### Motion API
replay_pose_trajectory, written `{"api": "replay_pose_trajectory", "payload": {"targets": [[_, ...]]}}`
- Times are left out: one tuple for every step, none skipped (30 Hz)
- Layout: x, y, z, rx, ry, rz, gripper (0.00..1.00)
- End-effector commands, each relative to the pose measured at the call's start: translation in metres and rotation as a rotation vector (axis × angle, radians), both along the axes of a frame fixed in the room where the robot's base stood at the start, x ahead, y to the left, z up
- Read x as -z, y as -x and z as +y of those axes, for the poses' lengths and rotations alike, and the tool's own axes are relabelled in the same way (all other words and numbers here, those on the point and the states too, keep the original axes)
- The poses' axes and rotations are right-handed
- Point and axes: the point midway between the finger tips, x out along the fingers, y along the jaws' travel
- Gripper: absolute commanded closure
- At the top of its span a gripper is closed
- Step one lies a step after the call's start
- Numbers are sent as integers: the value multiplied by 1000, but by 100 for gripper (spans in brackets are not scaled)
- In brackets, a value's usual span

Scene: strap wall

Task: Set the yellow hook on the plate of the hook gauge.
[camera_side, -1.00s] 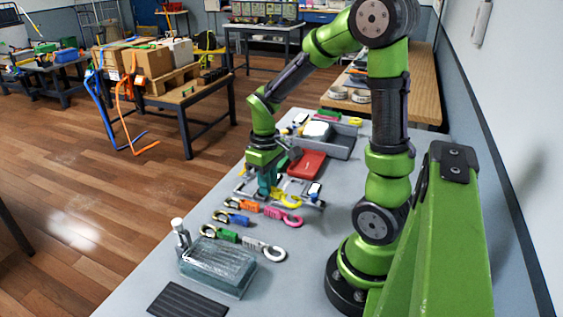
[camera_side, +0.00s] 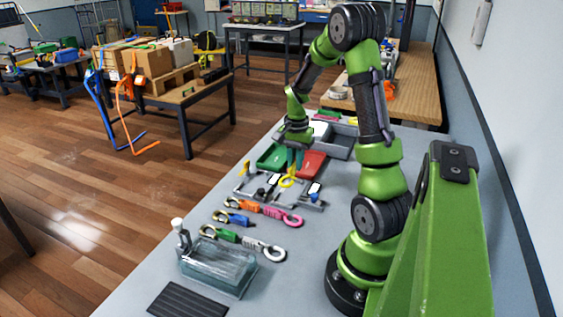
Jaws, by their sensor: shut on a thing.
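Below and around the hook is a row of small grey fixtures with dark parts and white labels. One fixture (camera_side: 313,196) with a white label is at the right, and another, with a yellow upright part (camera_side: 244,170), is at the left. I cannot tell which of them is the hook gauge, nor whether the hook touches a plate.
A green tray (camera_side: 271,157) and a red tray (camera_side: 313,163) lie behind the fixtures, with a grey bin (camera_side: 342,146) beyond. In front are a pink hook (camera_side: 284,214), other coloured hooks, a clear box (camera_side: 218,268) and a dark ribbed mat (camera_side: 188,300).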

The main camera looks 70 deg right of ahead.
Motion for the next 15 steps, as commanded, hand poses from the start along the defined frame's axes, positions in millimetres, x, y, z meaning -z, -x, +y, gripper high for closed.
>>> {"api": "replay_pose_trajectory", "payload": {"targets": [[6, 1, 0, 0, -2, 2, 100], [9, 1, 1, 0, -3, 3, 100], [13, 0, 1, -1, -3, 3, 100], [16, 0, 1, -2, -2, 2, 100], [19, 1, 1, -2, -3, 3, 100], [23, 0, 1, -3, -3, 3, 100], [26, 0, 1, -3, -3, 2, 100], [29, 0, 1, -3, -3, 2, 100], [32, 0, 1, -4, -2, 2, 100], [35, 0, 1, -4, -2, 2, 100], [37, 0, 1, -3, -2, 3, 100], [39, 0, 1, -3, -1, 2, 100], [41, 0, 0, -3, -1, 1, 100], [43, 0, 0, -3, -1, 1, 100], [45, 0, 1, -2, -2, 1, 100]]}}
